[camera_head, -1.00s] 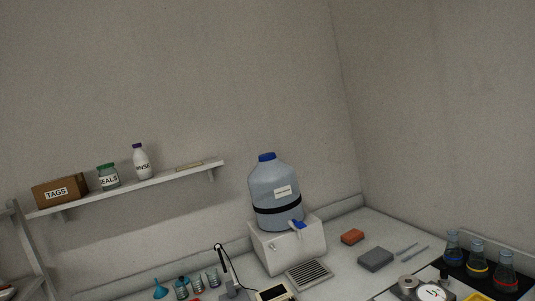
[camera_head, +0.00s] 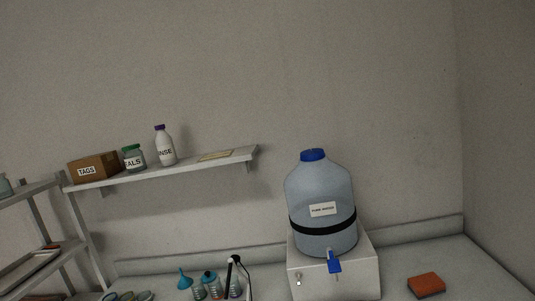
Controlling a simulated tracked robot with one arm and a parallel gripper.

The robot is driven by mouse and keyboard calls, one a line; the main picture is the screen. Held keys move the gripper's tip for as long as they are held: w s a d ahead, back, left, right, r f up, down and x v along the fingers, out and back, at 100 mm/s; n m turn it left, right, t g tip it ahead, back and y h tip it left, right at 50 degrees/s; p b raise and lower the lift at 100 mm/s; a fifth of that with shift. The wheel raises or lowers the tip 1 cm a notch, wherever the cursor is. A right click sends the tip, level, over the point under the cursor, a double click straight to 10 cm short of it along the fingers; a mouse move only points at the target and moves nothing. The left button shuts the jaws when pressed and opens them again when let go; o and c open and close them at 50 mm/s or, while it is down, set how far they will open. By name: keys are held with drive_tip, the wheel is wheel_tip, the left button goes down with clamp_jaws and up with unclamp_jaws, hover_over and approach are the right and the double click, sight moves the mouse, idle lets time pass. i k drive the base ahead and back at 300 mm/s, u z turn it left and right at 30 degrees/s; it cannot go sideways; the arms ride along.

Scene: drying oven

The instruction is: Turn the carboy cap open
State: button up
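The carboy (camera_head: 320,190) is a translucent blue-grey jug with a black band and a white label. It stands upright on a white box stand (camera_head: 362,272) on the bench, right of centre. Its blue cap (camera_head: 313,155) sits on the neck at the top. A blue spigot (camera_head: 334,262) sticks out low on its front. My gripper does not show in this view, so its opening cannot be seen.
A wall shelf (camera_head: 222,161) left of the carboy holds a TAGS box (camera_head: 95,167), a green-lidded jar (camera_head: 134,158) and a white bottle (camera_head: 165,145). Small bottles and a blue funnel (camera_head: 185,279) stand below. An orange block (camera_head: 426,285) lies on the bench at right.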

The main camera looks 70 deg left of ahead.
sight(313, 155)
drive_tip(key=u, duration=0.75)
drive_tip(key=i, duration=1.1)
drive_tip(key=u, duration=0.75)
drive_tip(key=k, duration=0.85)
drive_tip(key=u, duration=0.15)
drive_tip(key=i, duration=0.9)
drive_tip(key=z, duration=0.05)
